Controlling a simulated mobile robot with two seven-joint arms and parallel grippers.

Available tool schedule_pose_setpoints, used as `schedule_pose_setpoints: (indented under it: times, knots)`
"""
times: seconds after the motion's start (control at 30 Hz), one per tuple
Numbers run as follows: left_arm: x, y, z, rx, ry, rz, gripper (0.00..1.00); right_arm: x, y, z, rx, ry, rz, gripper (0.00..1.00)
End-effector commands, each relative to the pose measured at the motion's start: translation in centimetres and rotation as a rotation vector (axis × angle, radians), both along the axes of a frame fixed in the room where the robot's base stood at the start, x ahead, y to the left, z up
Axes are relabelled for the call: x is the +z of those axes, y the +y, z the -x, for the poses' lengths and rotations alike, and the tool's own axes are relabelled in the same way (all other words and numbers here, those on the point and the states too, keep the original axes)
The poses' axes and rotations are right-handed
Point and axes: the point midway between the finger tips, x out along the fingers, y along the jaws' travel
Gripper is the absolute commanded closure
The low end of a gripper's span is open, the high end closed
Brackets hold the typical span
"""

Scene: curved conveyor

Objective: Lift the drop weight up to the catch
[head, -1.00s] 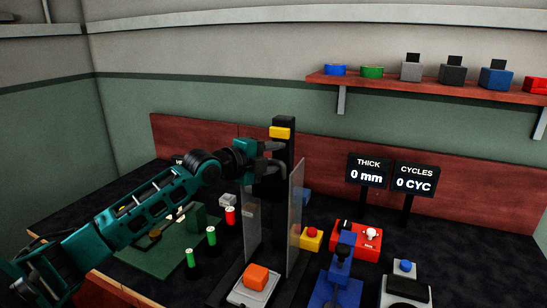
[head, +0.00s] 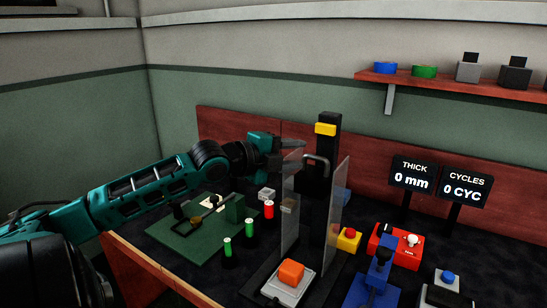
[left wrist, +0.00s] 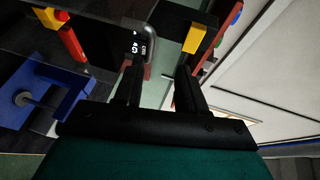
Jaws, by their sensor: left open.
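The catch appears to be the yellow block (head: 326,129) near the post's top, above the weight. It also shows in the left wrist view (left wrist: 194,39). My left gripper (head: 293,149) is open and empty, just left of the handle and a little above it. In the left wrist view, the open fingers (left wrist: 158,84) point toward the grey handle (left wrist: 137,28). My right gripper is not in view.
Clear panels (head: 338,205) stand on both sides of the post. An orange block (head: 291,272) sits on a plate in front. Red and green cylinders (head: 269,209) stand left, under my arm. A yellow box with a red button (head: 348,238) and a blue device (head: 379,278) stand right.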

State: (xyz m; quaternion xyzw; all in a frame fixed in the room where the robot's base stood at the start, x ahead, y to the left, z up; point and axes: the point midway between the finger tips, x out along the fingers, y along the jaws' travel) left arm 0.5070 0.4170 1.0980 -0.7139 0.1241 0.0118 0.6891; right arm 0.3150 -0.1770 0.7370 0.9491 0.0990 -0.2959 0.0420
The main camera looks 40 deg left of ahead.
Motion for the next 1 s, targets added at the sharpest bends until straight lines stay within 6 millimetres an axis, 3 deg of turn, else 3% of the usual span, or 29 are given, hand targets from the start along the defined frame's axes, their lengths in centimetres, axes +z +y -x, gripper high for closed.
schedule_pose_setpoints:
  times: [0.5, 1.0]
  knots:
    - [0.7, 0.7, 4.3, 0.001, 0.005, 0.005, 0.60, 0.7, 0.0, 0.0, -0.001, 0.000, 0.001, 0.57]
    - [0.8, 0.9, 4.9, 0.001, 0.002, 0.001, 0.60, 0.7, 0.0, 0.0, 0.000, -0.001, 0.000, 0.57]
